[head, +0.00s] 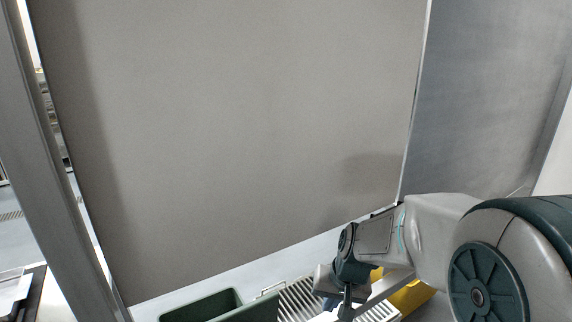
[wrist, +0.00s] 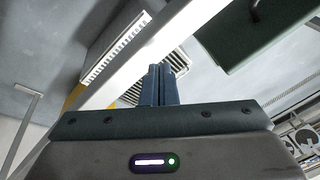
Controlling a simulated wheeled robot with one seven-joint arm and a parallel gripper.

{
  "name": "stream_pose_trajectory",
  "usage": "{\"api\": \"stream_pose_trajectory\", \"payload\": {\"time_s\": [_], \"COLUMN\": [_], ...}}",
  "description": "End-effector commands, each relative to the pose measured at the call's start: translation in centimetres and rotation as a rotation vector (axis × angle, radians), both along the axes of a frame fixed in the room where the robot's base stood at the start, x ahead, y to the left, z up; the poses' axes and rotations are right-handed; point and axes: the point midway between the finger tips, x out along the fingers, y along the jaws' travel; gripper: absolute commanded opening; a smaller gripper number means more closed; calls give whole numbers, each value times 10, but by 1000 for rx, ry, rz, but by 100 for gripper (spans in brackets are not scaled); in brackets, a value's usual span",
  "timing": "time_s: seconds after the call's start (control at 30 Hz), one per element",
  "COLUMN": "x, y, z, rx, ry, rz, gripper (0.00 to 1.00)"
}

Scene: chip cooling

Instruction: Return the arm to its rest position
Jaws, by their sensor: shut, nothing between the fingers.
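My arm reaches in from the right side of the head view and bends down toward the bottom. My gripper shows in the wrist view (wrist: 161,72) with its two dark fingers together and nothing between them. In the head view its fingers are largely hidden at the bottom edge, behind my wrist.
A large grey panel (head: 240,140) fills most of the head view, with a metal panel (head: 490,90) to its right. Below are a green bin (head: 205,306), a slatted grate (head: 300,298) and a yellow part (head: 412,297) close to my wrist. A metal post (head: 50,150) stands left.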

Motion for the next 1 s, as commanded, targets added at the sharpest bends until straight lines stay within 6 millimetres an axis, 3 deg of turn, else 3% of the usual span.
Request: {"api": "stream_pose_trajectory", "payload": {"time_s": [0.03, 0.1, 0.4, 0.63, 1.0], "x": [-13, -31, -108, -136, -138], "y": [-5, -11, -41, -52, -53], "z": [24, 44, 108, 122, 122], "rx": [-18, -44, -156, -199, -201], "ry": [-13, -21, -46, -51, -50], "rz": [10, 26, 57, 63, 63], "gripper": [0, 0, 0, 0, 0]}}
